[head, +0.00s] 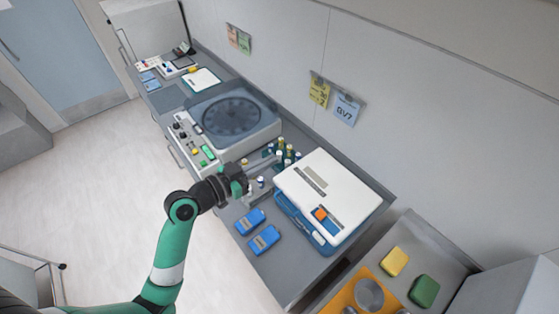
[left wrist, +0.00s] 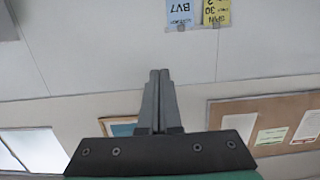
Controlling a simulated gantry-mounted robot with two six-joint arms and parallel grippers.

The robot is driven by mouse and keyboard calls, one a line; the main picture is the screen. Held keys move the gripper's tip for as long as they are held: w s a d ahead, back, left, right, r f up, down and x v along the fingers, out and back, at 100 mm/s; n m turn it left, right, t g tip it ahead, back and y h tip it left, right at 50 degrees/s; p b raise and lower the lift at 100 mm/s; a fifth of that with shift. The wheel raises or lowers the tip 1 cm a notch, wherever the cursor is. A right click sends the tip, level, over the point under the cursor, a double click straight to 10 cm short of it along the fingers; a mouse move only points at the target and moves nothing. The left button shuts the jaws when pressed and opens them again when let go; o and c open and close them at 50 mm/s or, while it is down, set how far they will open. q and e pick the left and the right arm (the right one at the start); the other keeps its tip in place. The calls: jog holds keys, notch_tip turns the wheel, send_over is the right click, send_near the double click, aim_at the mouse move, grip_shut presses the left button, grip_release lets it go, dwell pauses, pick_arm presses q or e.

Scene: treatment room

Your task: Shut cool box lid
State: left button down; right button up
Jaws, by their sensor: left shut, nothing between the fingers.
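The cool box has a blue body (head: 297,220) and a white lid (head: 325,190) with an orange piece near its front corner. It stands on the grey counter at the middle right in the head view. The lid lies over the top of the body; whether it is fully seated I cannot tell. My left gripper (head: 272,159) is left of the cool box, by the small vials, with its fingers pointing toward the wall. In the left wrist view its fingers (left wrist: 159,76) are together with nothing between them. My right gripper is not in view.
Several small vials (head: 288,153) stand between the centrifuge (head: 232,118) and the cool box. Two blue packs (head: 264,240) lie on the counter in front of the box. A lower trolley with yellow (head: 394,262) and green (head: 424,291) blocks is at the right.

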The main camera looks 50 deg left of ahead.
pick_arm(q)
jog(key=w+f, duration=0.1)
jog(key=w, duration=0.9)
jog(key=f, duration=0.2)
jog(key=s+f, duration=0.1)
jog(key=f, duration=0.1)
jog(key=shift+s+b, duration=0.1)
jog(key=shift+b, duration=0.25)
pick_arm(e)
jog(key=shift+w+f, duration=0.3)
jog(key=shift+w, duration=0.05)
